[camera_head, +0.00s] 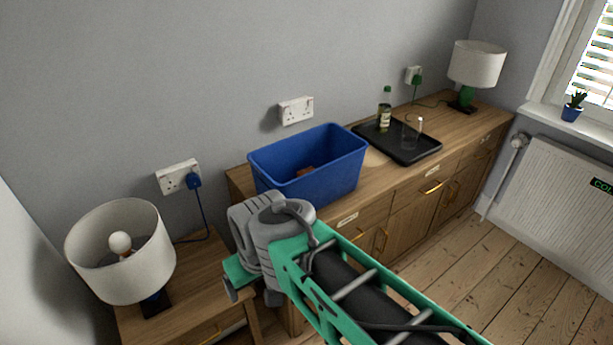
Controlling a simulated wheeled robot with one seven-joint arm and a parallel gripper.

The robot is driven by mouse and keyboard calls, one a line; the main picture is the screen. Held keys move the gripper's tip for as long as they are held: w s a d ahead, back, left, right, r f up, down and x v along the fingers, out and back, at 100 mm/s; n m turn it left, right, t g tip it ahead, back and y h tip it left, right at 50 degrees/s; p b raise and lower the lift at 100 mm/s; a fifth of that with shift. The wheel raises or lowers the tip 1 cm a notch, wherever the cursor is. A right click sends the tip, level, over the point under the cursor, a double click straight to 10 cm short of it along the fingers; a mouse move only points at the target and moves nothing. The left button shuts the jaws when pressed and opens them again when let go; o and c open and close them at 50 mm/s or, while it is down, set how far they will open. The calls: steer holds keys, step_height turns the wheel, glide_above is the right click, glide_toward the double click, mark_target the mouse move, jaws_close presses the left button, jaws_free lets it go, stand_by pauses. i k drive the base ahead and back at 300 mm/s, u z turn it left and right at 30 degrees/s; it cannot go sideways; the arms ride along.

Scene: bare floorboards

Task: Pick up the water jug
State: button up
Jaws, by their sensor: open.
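A clear, see-through vessel (410,138), which looks like the water jug, stands on the black tray (428,152) on the long wooden sideboard. Its outline is faint, and I cannot make out a handle. My gripper (252,294) is at the end of my green and grey arm, low in front of the sideboard's left end. It is open, and nothing shows between its fingers. It is well to the left of the vessel and nearer to me, not touching it. My wrist hides part of the gripper.
A blue bin (318,190) stands on the sideboard (381,178) left of the tray. White-shaded lamps stand at far left (120,255) and back right (477,65). Open floorboards (480,270) lie right.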

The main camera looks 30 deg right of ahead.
mark_target(414, 123)
steer(key=z, duration=1.75)
